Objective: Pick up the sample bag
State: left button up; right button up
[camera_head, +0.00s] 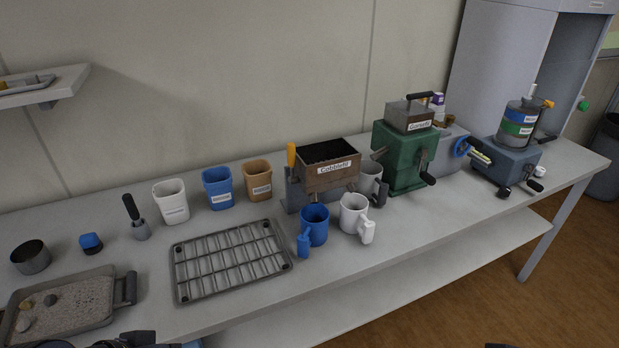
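I cannot make out a clear sample bag in the head view. A grey wire-grid tray (228,262) lies on the bench at front centre-left, with pale flat pieces under its bars that I cannot identify. Dark parts of my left gripper (125,341) show at the bottom edge, in front of the bench and below the soil tray. Its fingers are not clear, and I see nothing held. A dark sliver at the bottom edge, right of centre, may be my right gripper (499,346); its fingers are hidden.
A soil tray with stones (70,305) lies front left. White (171,203), blue (217,188) and brown (257,180) tubs stand behind the grid tray. Blue (315,226) and white (353,212) mugs stand before a wooden box (332,176). A green machine (404,160) stands right.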

aim_at(173, 203)
jog(key=j+u, duration=0.65)
jog(key=j, duration=0.15)
jog(key=i+j+u, duration=0.15)
jog(key=j+u, duration=0.2)
jog(key=i+j+u, duration=0.15)
jog(key=j+u, duration=0.15)
